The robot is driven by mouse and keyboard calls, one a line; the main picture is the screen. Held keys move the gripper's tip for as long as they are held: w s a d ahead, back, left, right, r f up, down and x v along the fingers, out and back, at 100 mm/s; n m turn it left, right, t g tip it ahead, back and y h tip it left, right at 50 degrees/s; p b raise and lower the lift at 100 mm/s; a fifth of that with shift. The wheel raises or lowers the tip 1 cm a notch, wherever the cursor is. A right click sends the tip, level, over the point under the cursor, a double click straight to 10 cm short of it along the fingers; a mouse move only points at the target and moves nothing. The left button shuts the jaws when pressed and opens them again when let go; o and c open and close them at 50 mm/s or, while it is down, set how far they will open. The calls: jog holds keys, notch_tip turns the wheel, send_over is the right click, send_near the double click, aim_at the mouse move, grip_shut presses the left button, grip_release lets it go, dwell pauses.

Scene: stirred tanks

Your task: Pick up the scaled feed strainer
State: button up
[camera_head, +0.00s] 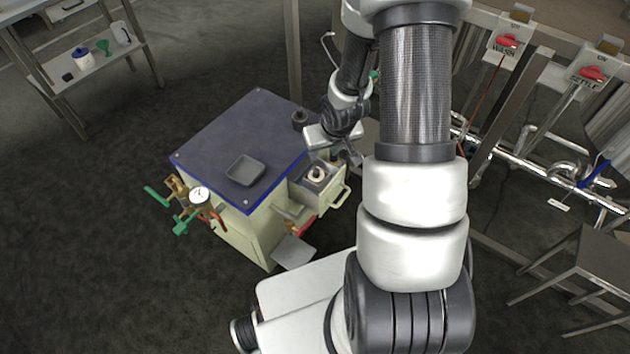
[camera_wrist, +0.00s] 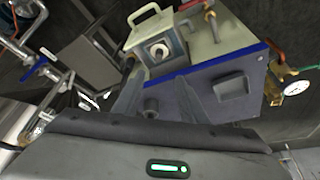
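A pale ring-shaped piece (camera_head: 318,173) sits in a grey open-topped box or drawer (camera_head: 325,190) at the right side of the blue-topped cabinet. It looks like the strainer, but is too small to be sure. In the wrist view the pale piece (camera_wrist: 160,51) shows as a light round end with a dark centre, inside the box with its handle. My gripper (camera_head: 350,158) hangs just above and right of the box in the head view. In the wrist view its two dark fingers (camera_wrist: 165,97) stand apart with nothing between them held.
The cabinet's blue top (camera_head: 215,140) bears a dark shallow tray (camera_head: 245,171) and a black knob-like piece (camera_head: 300,119). A gauge (camera_head: 199,196) and green-handled valves jut out at left. Pipes and WASH and SETTLE levers stand at right. A shelf (camera_head: 105,60) is at back left.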

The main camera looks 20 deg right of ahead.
aim_at(317, 171)
jog(key=b+x, duration=0.4)
jog(key=x, duration=1.3)
jog(key=shift+s+d+f+b, duration=0.1)
jog(key=shift+d+b, duration=0.05)
jog(key=shift+b, duration=0.25)
jog(key=shift+c, duration=0.4)
grip_shut()
